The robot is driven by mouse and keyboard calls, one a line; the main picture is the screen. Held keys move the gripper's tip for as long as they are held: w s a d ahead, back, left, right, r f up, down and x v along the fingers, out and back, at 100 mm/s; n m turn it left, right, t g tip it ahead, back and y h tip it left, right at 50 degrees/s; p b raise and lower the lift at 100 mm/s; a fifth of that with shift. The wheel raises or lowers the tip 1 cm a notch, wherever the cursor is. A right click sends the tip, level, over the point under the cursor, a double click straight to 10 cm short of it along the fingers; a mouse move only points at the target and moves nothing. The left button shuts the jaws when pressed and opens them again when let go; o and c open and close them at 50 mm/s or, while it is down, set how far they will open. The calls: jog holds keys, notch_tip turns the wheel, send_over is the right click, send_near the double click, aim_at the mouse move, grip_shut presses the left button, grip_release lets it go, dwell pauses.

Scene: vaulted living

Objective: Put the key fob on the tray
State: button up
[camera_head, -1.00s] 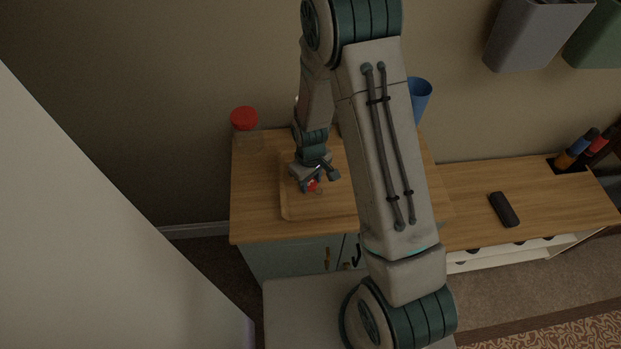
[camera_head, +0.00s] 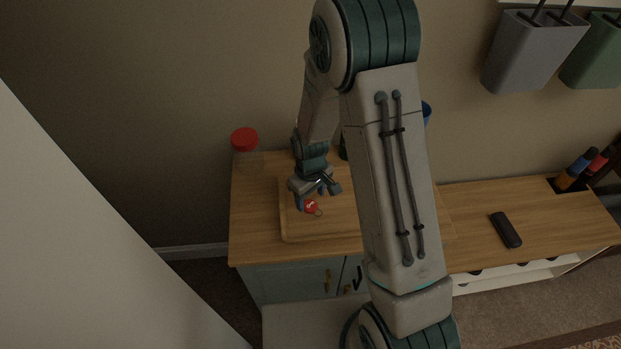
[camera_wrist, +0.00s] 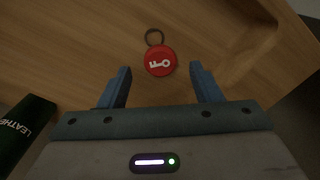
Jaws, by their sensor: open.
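The key fob (camera_head: 311,206) is a red disc with a white key mark and a metal ring. It lies on the wooden tray (camera_head: 290,234), which sits on the wooden cabinet top. In the wrist view the key fob (camera_wrist: 160,61) lies flat on the wood, just beyond and between my fingertips. My gripper (camera_head: 318,196) is over the tray, close to the fob. In the wrist view my gripper (camera_wrist: 160,72) has its two blue fingers wide apart, with nothing held between them. Part of the tray's right side is hidden behind my arm.
A jar with a red lid (camera_head: 244,140) stands at the back left of the cabinet. A blue cup (camera_head: 427,113) is partly hidden behind my arm. A dark green item marked "LEATHE" (camera_wrist: 22,128) is at the left in the wrist view. A black remote (camera_head: 505,230) lies on the right bench.

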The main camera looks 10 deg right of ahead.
notch_tip(320, 180, up, 9)
jog(key=b, duration=0.1)
notch_tip(320, 180, up, 11)
jog(key=m+t, duration=0.2)
jog(key=m, duration=0.1)
send_over(311, 206)
jog(key=s+d, duration=0.5)
jog(key=s, duration=0.1)
jog(key=s+d+r+m, duration=0.2)
jog(key=s+r, duration=0.1)
jog(key=s, duration=0.2)
jog(key=s+d+r+m+t, duration=0.1)
jog(key=s+d+r+m, duration=0.1)
jog(key=s, duration=0.3)
jog(key=shift+r+t, duration=0.3)
jog(key=shift+r, duration=0.2)
